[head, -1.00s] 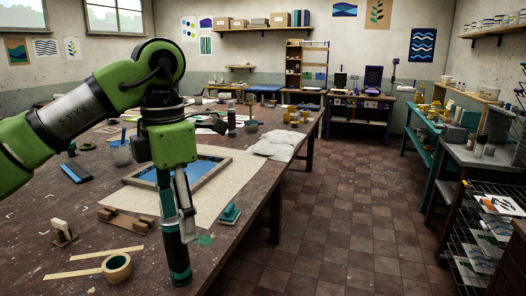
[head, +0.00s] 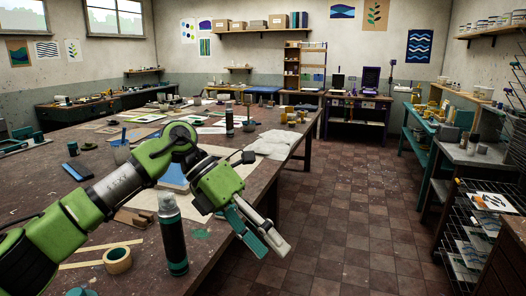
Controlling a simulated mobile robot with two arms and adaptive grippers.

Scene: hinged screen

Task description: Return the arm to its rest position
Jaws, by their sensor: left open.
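My left arm reaches in from the lower left over the work table (head: 215,262). My left gripper (head: 272,249) is open and empty, its fingers pointing down and right past the table's right edge. A dark bottle with teal bands (head: 172,240) stands upright on the table, left of the gripper and apart from its fingers. My right gripper is not in view.
A tape roll (head: 117,260) lies left of the bottle. The framed blue screen (head: 172,174) is partly hidden behind my arm. White cloths (head: 262,147) lie farther back on the table. The tiled floor (head: 350,215) to the right is clear.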

